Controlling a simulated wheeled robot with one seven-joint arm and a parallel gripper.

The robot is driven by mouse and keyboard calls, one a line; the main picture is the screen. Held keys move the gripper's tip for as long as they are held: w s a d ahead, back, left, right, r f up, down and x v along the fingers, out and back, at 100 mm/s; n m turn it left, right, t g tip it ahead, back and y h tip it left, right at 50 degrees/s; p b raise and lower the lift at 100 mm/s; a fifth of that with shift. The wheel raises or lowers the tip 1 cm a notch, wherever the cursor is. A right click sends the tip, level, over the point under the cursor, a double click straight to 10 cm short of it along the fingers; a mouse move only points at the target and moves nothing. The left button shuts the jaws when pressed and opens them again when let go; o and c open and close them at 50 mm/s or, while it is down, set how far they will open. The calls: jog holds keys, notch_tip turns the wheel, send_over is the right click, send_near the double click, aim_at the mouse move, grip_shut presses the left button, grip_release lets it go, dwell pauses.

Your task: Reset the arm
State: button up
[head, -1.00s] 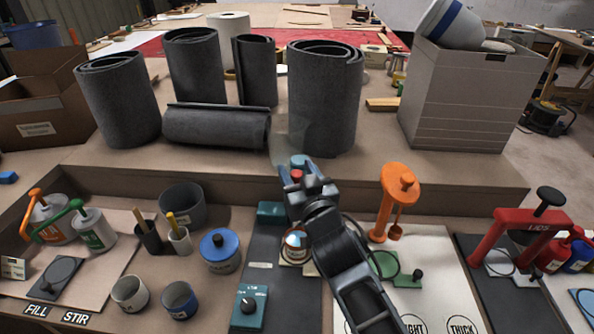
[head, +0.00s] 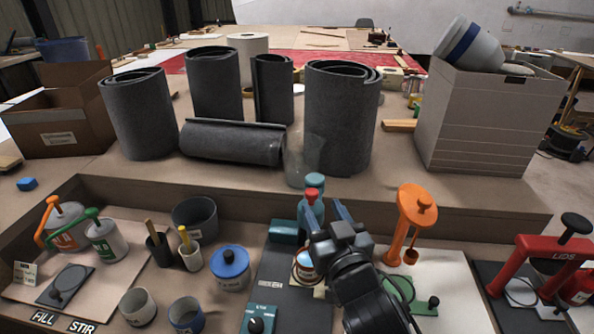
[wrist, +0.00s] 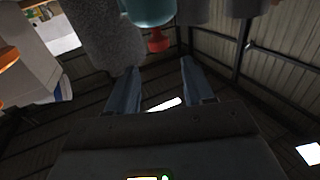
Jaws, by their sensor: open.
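My gripper (head: 323,212) is in the lower middle of the head view, above the dark strip of the workbench. Its two blue-grey fingers point away from me and stand apart, with nothing between them. In the wrist view my gripper (wrist: 158,92) also shows open and empty. A teal container with a red knob (head: 313,191) stands just beyond the fingers; its teal body and red knob (wrist: 157,40) show at the top of the wrist view. A small white jar with an orange-red band (head: 308,264) sits below and left of my gripper, partly hidden.
Grey rolls (head: 140,115) stand on the raised ledge behind. An orange pump stand (head: 412,215) is close to my gripper's right, and a red lids press (head: 535,262) is farther right. A blue-lidded tin (head: 230,265) and several cups stand left. A grey crate (head: 480,130) is back right.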

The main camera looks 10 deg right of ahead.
jog(key=s+d+f+g, duration=0.15)
jog(key=s+f, duration=0.25)
jog(key=s, duration=0.7)
jog(key=s+d+f, duration=0.3)
jog(key=s+f, duration=0.1)
jog(key=s, duration=0.7)
jog(key=s+d+r+g, duration=0.1)
jog(key=s+r, duration=0.2)
jog(key=s, duration=0.7)
jog(key=s+d+r+h, duration=0.1)
jog(key=s+r, duration=0.3)
jog(key=s, duration=0.7)
jog(key=shift+s+d+r+m+g, duration=0.15)
jog(key=shift+d+r+m+g, duration=0.1)
jog(key=shift+m+g, duration=0.1)
